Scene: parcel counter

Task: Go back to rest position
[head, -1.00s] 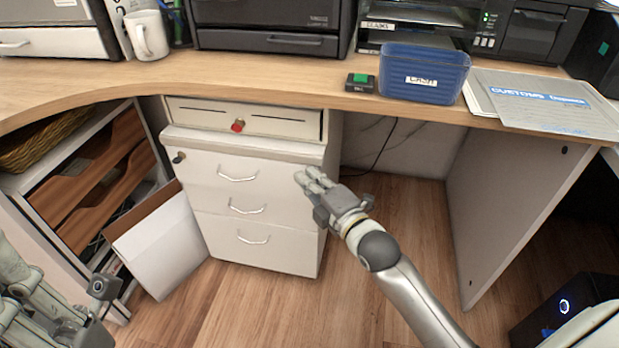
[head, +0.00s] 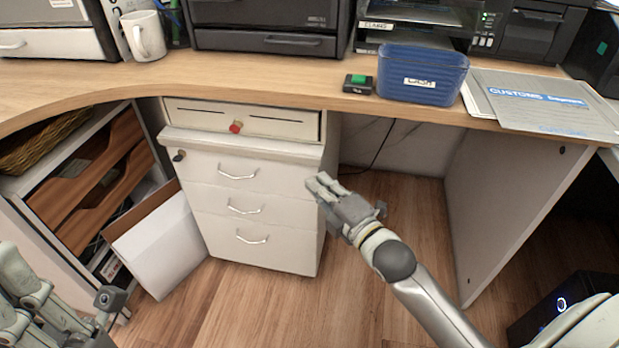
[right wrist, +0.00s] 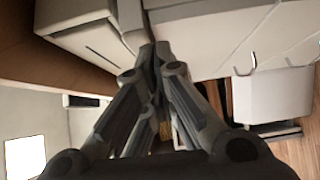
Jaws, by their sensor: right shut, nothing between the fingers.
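My right gripper (head: 318,184) is shut and empty in the head view, held in the air in front of the right edge of the white drawer cabinet. In the right wrist view its fingers (right wrist: 152,55) are together with nothing between them. My left gripper (head: 40,300) shows in part at the lower left corner of the head view; its fingertips are not clear enough to tell open from shut. The white drawer cabinet (head: 265,215) stands under the counter with its drawers closed. A shallow cash drawer (head: 270,118) with a red-tagged key (head: 236,127) sits above it, closed.
The wooden counter (head: 270,75) curves across the top. On it are a blue bin (head: 425,85), a small box with a green button (head: 358,83), customs papers (head: 540,105) and a white mug (head: 146,38). A white carton (head: 165,245) leans left of the cabinet.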

